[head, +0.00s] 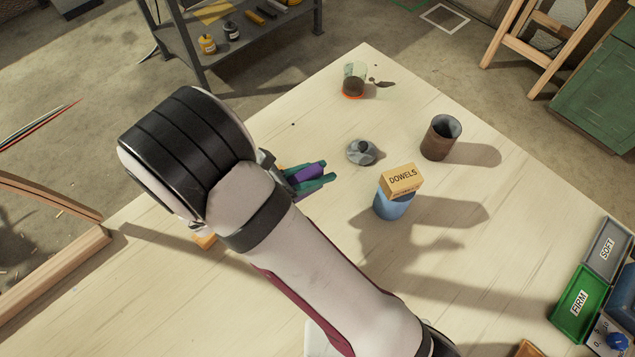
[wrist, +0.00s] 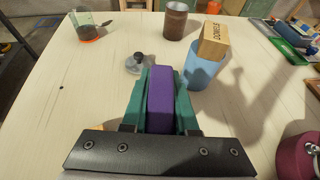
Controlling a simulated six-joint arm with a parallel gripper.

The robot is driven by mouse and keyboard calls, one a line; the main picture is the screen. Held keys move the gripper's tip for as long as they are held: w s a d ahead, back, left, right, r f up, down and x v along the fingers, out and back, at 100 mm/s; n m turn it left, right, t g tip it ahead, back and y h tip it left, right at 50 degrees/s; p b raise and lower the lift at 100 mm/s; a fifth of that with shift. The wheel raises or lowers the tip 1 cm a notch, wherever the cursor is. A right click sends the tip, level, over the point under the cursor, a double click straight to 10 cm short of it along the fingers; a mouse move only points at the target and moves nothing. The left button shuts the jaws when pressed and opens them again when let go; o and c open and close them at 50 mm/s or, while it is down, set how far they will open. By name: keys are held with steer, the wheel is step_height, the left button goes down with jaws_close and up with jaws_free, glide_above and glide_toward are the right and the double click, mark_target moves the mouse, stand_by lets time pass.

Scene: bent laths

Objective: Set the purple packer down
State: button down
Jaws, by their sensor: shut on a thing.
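The purple packer (wrist: 161,98) is a purple block held between the two green fingers of my gripper (wrist: 161,82) in the wrist view. In the head view the purple packer (head: 309,170) shows partly between the fingers of my gripper (head: 318,181), to the left of the blue cup. My gripper is shut on it. Its far end points towards the middle of the table. I cannot tell how high it is above the pale wooden table (head: 420,290). My arm hides part of the table in the head view.
A blue cup (head: 391,206) has a box marked DOWELS (head: 401,180) on top. A grey metal lidded piece (head: 362,152), a brown can (head: 440,138) and a glass jar (head: 354,80) stand farther back. Green FIRM (head: 578,305) and grey SOFT (head: 607,250) trays lie at right.

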steer(key=w+d+r+n+t+y, duration=0.1)
steer(key=w+d+r+n+t, duration=0.1)
steer(key=w+d, duration=1.05)
steer(key=w+a+f, duration=0.1)
steer(key=a+f, duration=0.1)
steer(key=a, duration=0.1)
steer(key=w+a+f, duration=0.1)
steer(key=a+f, duration=0.1)
steer(key=a, duration=0.1)
steer(key=w+a+f, duration=0.1)
steer(key=a+f, duration=0.1)
steer(key=a, duration=0.2)
steer(key=shift+w+a+f, duration=0.1)
steer(key=shift+w+f, duration=0.1)
steer(key=shift+w, duration=0.2)
steer(key=f, duration=0.4)
steer(key=shift+w+a, duration=0.1)
steer(key=shift+a, duration=0.15)
steer(key=shift+f, duration=0.2)
steer(key=c, duration=0.7)
jaws_free()
steer(key=shift+f, duration=0.1)
